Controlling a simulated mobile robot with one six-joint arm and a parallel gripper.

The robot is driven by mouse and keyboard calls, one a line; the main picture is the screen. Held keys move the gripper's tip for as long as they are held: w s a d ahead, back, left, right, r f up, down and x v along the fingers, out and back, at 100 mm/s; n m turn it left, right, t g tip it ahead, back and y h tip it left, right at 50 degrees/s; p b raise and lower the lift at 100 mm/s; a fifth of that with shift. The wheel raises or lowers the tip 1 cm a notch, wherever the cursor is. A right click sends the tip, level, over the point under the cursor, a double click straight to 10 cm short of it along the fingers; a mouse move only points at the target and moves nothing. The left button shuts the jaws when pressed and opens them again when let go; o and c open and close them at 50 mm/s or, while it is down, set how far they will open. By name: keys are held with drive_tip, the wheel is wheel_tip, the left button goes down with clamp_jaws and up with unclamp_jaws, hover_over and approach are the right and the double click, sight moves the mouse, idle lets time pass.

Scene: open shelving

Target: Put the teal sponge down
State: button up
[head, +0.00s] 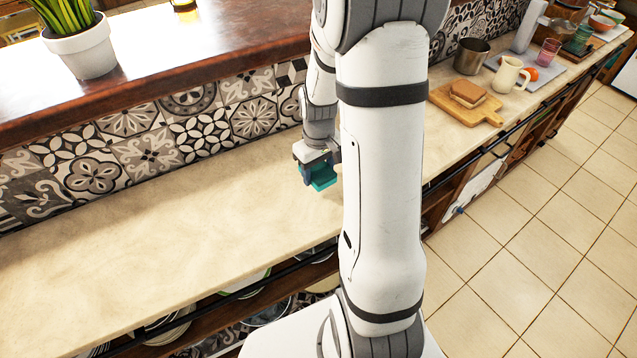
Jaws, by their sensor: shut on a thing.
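The teal sponge (322,177) is a small block in the head view, held between the jaws of my gripper (318,172). My gripper points down and is shut on it, over the pale stone counter (200,225) near the tiled wall. The sponge looks close to the counter top, but I cannot tell whether it touches. Part of the gripper and the counter to its right are hidden behind my arm.
The counter left of my gripper is bare. To the right are a cutting board with bread (467,98), a metal pot (471,56), a cream mug (509,74) and a tray. A raised wooden ledge (170,58) with a potted plant (80,45) runs behind. Plates sit on shelves below.

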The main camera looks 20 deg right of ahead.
wheel_tip(320, 180, down, 5)
drive_tip(key=shift+f, duration=0.1)
idle(0.4)
